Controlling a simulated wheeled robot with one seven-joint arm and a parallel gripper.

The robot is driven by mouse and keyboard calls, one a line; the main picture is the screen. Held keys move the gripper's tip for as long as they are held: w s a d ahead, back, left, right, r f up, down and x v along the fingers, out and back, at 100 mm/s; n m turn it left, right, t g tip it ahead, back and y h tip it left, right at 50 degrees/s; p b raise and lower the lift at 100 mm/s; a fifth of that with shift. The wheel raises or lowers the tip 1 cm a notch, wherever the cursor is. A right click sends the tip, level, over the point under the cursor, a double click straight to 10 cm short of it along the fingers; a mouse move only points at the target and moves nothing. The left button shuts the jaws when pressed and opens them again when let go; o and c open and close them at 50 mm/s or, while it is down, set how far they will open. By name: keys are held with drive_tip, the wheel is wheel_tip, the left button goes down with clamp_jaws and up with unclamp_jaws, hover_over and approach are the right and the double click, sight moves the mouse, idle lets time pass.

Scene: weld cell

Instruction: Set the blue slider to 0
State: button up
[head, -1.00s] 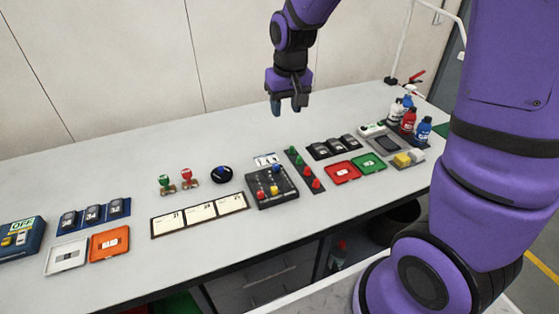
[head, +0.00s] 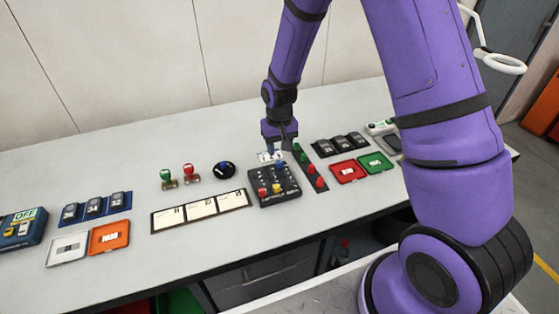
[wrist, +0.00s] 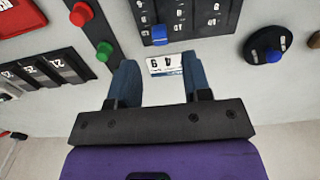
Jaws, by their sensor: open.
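The black slider box (head: 275,190) lies on the bench with red, yellow and blue knobs. The blue slider (head: 280,166) is at the far end of its slot, by the box's back edge; it also shows near the top of the wrist view (wrist: 159,37). The scale marks beside it are too small to read surely. My gripper (head: 280,146) points down just behind the box. In the wrist view my gripper (wrist: 160,76) has its two blue fingers apart and empty. The blue slider lies beyond the fingertips, roughly in line with the gap, apart from them.
A small white number card (wrist: 166,65) lies behind the box, seen between the fingers. A black strip with red and green knobs (head: 309,168) stands close on the right. A round black dial with a blue knob (head: 223,170) is to the left. The bench behind is clear.

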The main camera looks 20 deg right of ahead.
sight(279, 162)
drive_tip(key=shift+f, duration=2.9)
clamp_jaws()
